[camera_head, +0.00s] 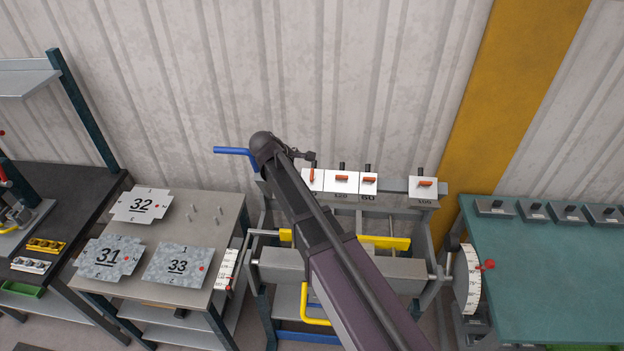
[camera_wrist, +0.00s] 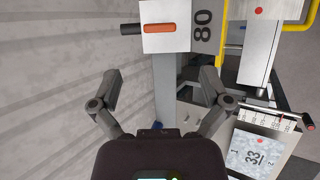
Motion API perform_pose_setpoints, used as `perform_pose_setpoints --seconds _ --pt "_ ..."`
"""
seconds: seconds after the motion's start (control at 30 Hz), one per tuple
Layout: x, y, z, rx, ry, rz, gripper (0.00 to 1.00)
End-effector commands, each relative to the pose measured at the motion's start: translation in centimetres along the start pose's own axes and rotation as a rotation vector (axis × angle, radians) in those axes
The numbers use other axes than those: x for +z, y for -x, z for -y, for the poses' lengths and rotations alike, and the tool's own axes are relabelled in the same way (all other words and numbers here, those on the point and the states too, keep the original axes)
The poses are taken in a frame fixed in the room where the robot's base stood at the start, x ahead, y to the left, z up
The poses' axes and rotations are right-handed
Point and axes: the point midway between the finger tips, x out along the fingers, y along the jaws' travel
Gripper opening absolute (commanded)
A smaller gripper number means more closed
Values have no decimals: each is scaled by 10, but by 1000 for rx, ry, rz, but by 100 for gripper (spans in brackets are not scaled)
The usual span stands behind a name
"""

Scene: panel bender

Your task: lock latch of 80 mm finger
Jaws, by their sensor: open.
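The 80 mm finger is the leftmost white block (camera_head: 317,186) on the bender's upper beam in the head view, partly covered by my arm. In the wrist view the finger (camera_wrist: 172,42) is at the top centre, marked 80. Its orange latch lever (camera_wrist: 158,28) lies in line with the black pin (camera_wrist: 130,29); in the head view the lever (camera_head: 312,175) stands upright. My gripper (camera_wrist: 162,80) is open and empty, with its fingertips apart from the finger and lever. In the head view my gripper (camera_head: 308,155) is beside the finger's top.
Other fingers (camera_head: 341,182) (camera_head: 368,184) (camera_head: 424,188) stand to the right with levers lying crosswise. A yellow bar (camera_head: 390,242) runs below. A side table (camera_head: 190,240) with numbered plates stands left, a green table (camera_head: 550,270) right. The corrugated wall (camera_head: 370,80) is close behind.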

Motion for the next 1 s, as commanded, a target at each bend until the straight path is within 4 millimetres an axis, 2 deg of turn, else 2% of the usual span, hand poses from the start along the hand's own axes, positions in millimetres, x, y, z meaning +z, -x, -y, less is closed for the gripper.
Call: perform_pose_setpoints --seconds 0.03,0.6,1.0 --pt "-2 -9 2 0 -1 0 97" --pt "-1 -65 1 -1 -2 1 97" --pt "0 -98 0 0 -2 0 97"
